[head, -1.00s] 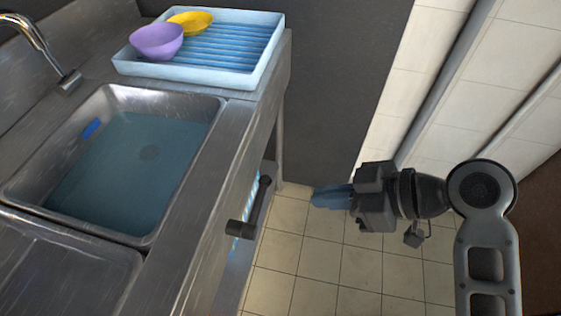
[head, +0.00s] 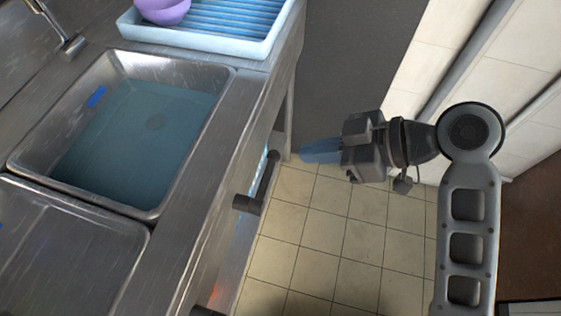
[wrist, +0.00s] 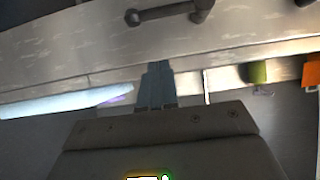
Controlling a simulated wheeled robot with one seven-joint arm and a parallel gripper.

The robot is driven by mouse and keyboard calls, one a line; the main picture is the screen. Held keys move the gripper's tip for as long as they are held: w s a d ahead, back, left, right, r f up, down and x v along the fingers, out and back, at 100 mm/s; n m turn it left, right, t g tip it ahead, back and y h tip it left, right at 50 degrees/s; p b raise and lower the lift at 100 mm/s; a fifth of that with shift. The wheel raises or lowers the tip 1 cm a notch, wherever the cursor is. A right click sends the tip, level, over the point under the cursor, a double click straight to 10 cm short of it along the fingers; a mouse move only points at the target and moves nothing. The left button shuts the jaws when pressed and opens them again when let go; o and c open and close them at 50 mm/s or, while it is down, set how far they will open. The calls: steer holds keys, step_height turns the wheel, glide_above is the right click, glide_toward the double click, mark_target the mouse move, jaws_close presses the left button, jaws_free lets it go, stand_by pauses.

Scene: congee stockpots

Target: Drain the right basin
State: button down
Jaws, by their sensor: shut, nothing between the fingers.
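A steel basin (head: 222,85) holds still bluish water (head: 120,150), with a round drain (head: 155,121) dimly visible on its floor and a blue tag (head: 96,97) on its wall. A dark bar-shaped handle (head: 262,178) sticks out from the sink front below this basin. A dark handle (wrist: 168,12) also shows at the top of the wrist view. My gripper (head: 304,151) is shut and empty, with blue-grey fingers pointing at the sink front. It hangs over the floor, to the right of the handle and apart from it. The fingers also show in the wrist view (wrist: 155,70).
A second basin (head: 65,255) lies at lower left, partly cut off. A light blue ribbed tray (head: 195,40) with a purple bowl (head: 163,10) stands beyond the water. A faucet (head: 65,35) is at upper left. Tiled floor (head: 330,240) in front of the sink is clear.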

mark_target(266, 179)
steer(key=w+a+f, duration=0.2)
steer(key=a+f, duration=0.3)
steer(key=f, duration=0.2)
steer(key=shift+a+f, duration=0.3)
steer(key=shift+a, duration=0.1)
steer(key=shift+a, duration=0.1)
